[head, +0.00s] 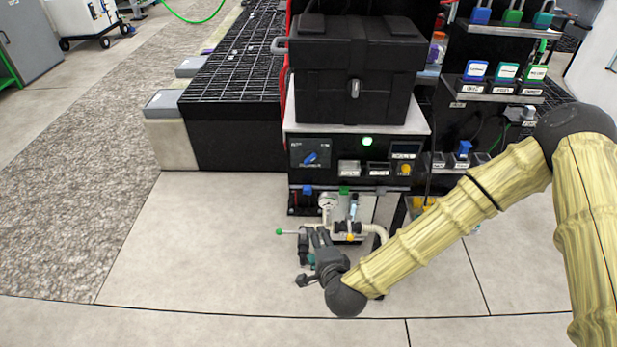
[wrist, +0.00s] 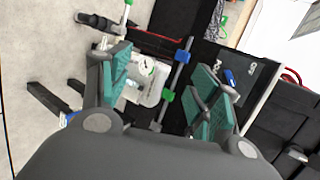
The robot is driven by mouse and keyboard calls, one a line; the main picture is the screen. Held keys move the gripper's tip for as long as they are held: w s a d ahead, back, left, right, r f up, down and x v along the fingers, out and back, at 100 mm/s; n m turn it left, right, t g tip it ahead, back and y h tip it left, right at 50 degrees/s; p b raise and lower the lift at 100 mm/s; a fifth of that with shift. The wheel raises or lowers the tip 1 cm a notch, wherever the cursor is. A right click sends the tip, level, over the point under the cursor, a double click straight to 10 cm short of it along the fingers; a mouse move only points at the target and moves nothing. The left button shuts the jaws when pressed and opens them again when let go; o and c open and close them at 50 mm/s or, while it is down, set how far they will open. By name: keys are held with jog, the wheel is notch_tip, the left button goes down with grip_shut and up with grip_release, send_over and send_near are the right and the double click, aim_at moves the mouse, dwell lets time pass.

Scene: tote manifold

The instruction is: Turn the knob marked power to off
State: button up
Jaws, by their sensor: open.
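The blue knob (head: 310,158) sits on the left of the black control panel (head: 340,178) under the black case. Its handle is tilted, with its upper end toward the right. The small labels around it are hard to read in the head view. It also shows in the wrist view (wrist: 229,77), just beyond the right finger pad, near white lettering that seems to read OFF. My gripper (head: 316,235) is below and in front of the panel, near the pipe fittings. In the wrist view its teal finger pads (wrist: 163,78) are wide apart with nothing held between them.
A pressure gauge (head: 327,201), pipes and a green-tipped lever (head: 291,232) stand below the panel, close to my gripper. A black case (head: 355,75) rests above the panel. A green light (head: 367,141) glows on it. Open floor (head: 200,245) lies to the left.

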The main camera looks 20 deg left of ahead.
jog(key=w+a+r+m+t+b, duration=0.2)
jog(key=w+a+m+t+b, duration=0.15)
jog(key=w+b, duration=0.25)
jog(key=m+t+h+b, duration=0.2)
jog(key=m+t+b, duration=0.2)
jog(key=m+b, duration=0.3)
send_near(309, 160)
jog(key=shift+m+g, duration=0.25)
jog(key=shift+m, duration=0.1)
jog(key=b+x, duration=0.1)
jog(key=x, duration=0.8)
jog(key=shift+w+a+r, duration=0.1)
jog(key=shift+w+r, duration=0.05)
jog(key=shift+w, duration=0.1)
jog(key=c, duration=1)
